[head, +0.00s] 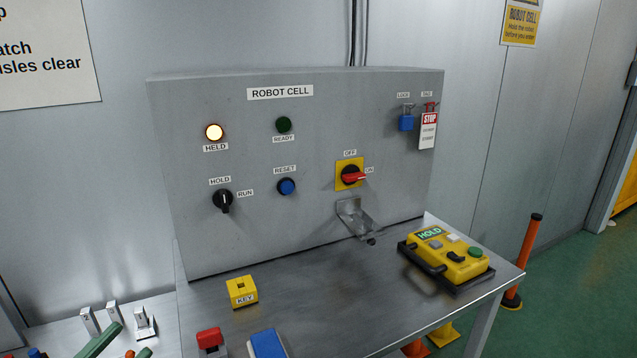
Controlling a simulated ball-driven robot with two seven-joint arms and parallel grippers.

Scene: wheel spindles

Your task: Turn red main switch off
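The red main switch (352,176) sits on a yellow square plate on the right half of the grey ROBOT CELL panel (320,130). Its red handle lies roughly level and points right, at the ON label (369,170). The OFF label (350,153) is above the plate. Nothing touches or covers the switch. I cannot make out either of my grippers in the head view.
A metal bracket (354,217) juts out below the switch. A blue padlock (406,122) and a STOP tag (429,130) hang at the upper right. A yellow pendant showing HOLD (447,252) and a KEY block (242,291) sit on the bench. The HELD lamp (214,132) glows.

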